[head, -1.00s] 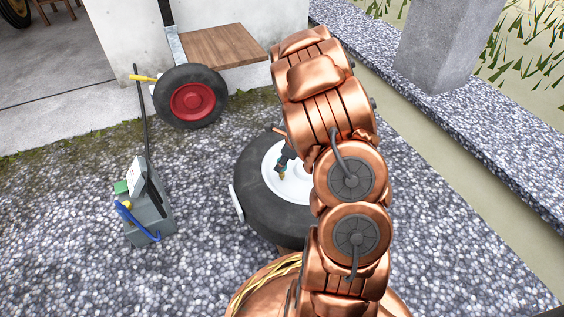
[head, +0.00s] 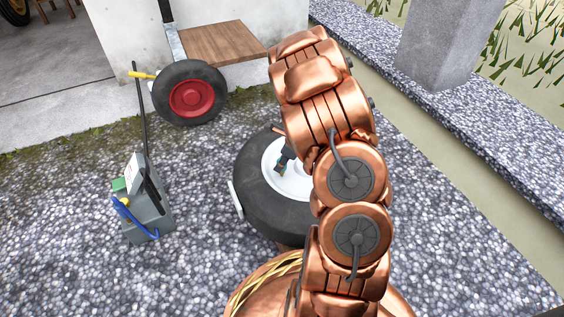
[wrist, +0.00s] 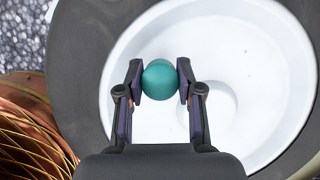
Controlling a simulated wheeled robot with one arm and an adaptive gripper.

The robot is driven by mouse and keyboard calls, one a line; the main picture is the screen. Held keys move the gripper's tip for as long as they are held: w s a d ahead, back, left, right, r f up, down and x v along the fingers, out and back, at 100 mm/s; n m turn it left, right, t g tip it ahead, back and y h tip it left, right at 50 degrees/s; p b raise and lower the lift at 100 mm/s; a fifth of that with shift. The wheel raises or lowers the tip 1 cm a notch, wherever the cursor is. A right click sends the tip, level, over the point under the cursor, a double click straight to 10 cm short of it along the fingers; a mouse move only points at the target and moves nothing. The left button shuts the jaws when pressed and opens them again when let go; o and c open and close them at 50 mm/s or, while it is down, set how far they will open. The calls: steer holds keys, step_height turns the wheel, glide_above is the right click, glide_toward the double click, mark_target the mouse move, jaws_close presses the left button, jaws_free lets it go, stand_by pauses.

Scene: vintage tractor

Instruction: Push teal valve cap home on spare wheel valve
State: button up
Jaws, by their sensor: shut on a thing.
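The teal valve cap (wrist: 160,80) sits between the two fingertips of my gripper (wrist: 160,82) in the wrist view. The gripper is shut on it, with a dark pad against each side. The spare wheel (head: 272,210) lies flat on the gravel, with a black tyre and a white rim (wrist: 235,60). In the head view my gripper (head: 281,170) is low over the white rim, left of my arm. The valve is hidden behind the cap, so I cannot tell how far the cap sits on it.
A grey box with a blue hose (head: 150,217) stands on the gravel at the left. A cart with a red-hubbed wheel (head: 190,97) and wooden deck (head: 222,45) stands behind. A stone pillar (head: 443,45) rises at the back right. Open gravel lies around the wheel.

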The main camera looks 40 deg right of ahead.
steer(key=shift+f, duration=0.15)
steer(key=o, duration=1)
steer(key=v, duration=1.2)
steer(key=shift+w, duration=0.1)
